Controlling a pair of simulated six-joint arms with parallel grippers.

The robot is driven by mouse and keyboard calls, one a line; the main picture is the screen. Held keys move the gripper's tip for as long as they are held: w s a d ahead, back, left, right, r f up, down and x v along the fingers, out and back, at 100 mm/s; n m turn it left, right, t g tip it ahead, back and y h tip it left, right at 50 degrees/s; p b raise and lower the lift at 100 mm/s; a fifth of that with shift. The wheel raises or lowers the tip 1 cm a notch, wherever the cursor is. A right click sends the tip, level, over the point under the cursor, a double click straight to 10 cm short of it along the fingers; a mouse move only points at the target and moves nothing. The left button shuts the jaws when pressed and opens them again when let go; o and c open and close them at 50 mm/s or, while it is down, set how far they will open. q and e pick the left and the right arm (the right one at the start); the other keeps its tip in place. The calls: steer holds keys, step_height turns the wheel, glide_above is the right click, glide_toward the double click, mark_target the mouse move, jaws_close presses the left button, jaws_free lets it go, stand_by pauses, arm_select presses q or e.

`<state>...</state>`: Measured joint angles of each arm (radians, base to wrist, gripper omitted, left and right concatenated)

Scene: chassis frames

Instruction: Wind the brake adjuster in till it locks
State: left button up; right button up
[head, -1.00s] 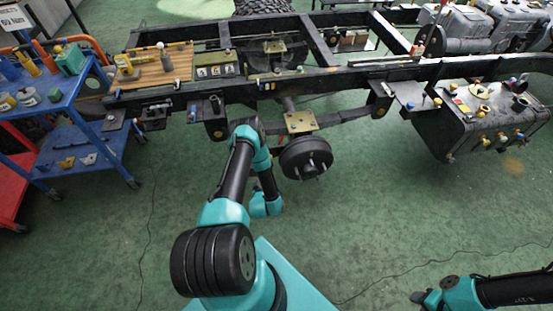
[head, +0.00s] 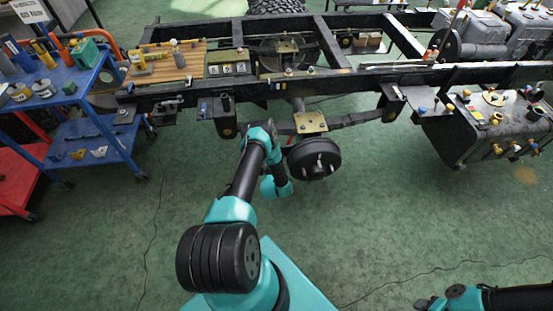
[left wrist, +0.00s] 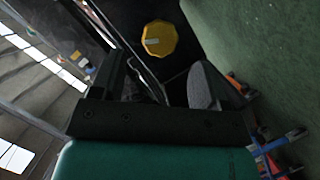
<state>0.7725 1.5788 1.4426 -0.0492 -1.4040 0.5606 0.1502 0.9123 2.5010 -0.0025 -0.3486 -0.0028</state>
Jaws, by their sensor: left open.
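A yellow faceted knob (left wrist: 160,38) with a small pale mark, seemingly the brake adjuster, shows in the left wrist view against a dark surface. My left gripper (left wrist: 163,80) is open and empty, with its two dark fingers apart. The knob appears beyond the fingertips, roughly in line with the gap between them, and not gripped. In the head view a black brake drum (head: 314,158) with studs hangs below the chassis frame (head: 350,82). My left wrist is just left of the drum; its fingers and the knob are hidden there. My right forearm is at the lower right, its gripper not visible.
A blue tool cart (head: 98,128) with parts stands at the left. A black tank (head: 480,130) with coloured fittings is at the right. A brass-coloured plate (head: 310,122) sits above the drum. The green floor in front is clear except for thin cables.

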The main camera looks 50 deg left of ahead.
arm_select(q)
steer(key=shift+x, duration=3.25)
steer(key=shift+c, duration=0.2)
steer(key=c, duration=0.9)
